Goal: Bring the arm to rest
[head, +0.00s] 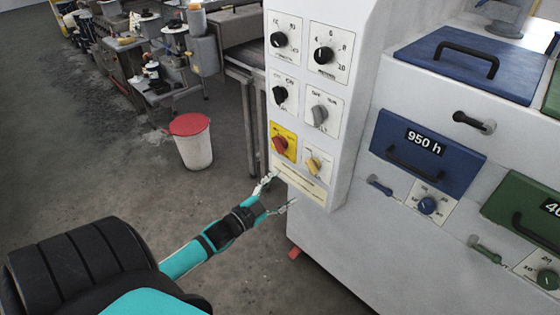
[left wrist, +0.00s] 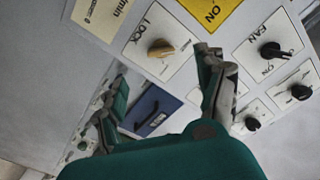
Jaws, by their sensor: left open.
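My left arm (head: 197,254) reaches in from the lower left in the head view. My left gripper (head: 279,195) is open and empty, with its two fingers spread just below and left of the lower end of the control panel (head: 262,12). It also shows in the left wrist view (left wrist: 163,78), fingers apart. The yellow lock knob (head: 313,164) is near the gripper; it shows above the gap between the fingers in the left wrist view (left wrist: 160,48). I cannot tell whether a fingertip touches the panel. My right gripper is not in view.
The white machine carries a blue drawer (head: 460,150) marked 950 h and a green drawer (head: 525,190). A red knob (head: 280,144) sits on a yellow plate. A white bin with a red lid (head: 190,124) stands left on open grey floor. Benches with equipment (head: 160,75) stand behind.

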